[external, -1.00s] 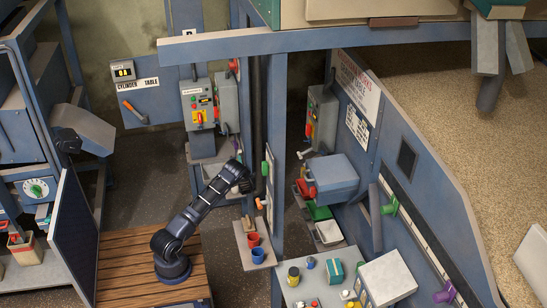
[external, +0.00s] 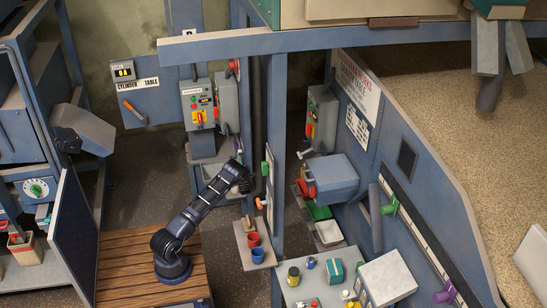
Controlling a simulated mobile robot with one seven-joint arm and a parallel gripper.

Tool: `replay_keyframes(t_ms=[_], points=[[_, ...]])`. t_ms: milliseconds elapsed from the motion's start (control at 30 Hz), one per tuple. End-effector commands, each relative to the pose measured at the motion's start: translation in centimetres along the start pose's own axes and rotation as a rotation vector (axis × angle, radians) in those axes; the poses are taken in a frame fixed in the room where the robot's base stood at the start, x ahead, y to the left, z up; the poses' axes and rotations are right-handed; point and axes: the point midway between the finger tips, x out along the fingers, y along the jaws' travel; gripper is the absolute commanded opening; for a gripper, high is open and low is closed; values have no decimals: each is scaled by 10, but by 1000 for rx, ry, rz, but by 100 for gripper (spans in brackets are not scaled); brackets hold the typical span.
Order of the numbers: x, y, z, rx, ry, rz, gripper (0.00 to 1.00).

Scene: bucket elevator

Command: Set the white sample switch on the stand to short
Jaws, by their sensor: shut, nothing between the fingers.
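My arm rises from the wooden slatted platform (external: 120,262) and reaches up and right. My gripper (external: 247,186) is small and dark at its end, shut with nothing held. It is just left of a narrow upright panel (external: 270,185) on the blue post, and appears apart from it. The panel carries a green handle (external: 265,169) and an orange handle (external: 262,203). I cannot make out which part is the white sample switch or its setting. A small white piece (external: 304,154) shows right of the post, but I cannot tell what it is.
A shelf below my gripper holds a red cup (external: 253,239) and a blue cup (external: 258,255). Grey control boxes (external: 198,105) stand behind. A dark panel (external: 72,235) stands left of my arm. A blue post (external: 277,130) stands close on the right.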

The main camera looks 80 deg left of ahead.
Motion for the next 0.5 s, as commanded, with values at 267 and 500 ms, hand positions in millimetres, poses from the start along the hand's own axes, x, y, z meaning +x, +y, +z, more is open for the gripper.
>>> replay_keyframes(t_ms=[267,500], points=[[-39,-4,0,2,-2,-3,0],[-87,-7,1,1,-2,-2,0]])
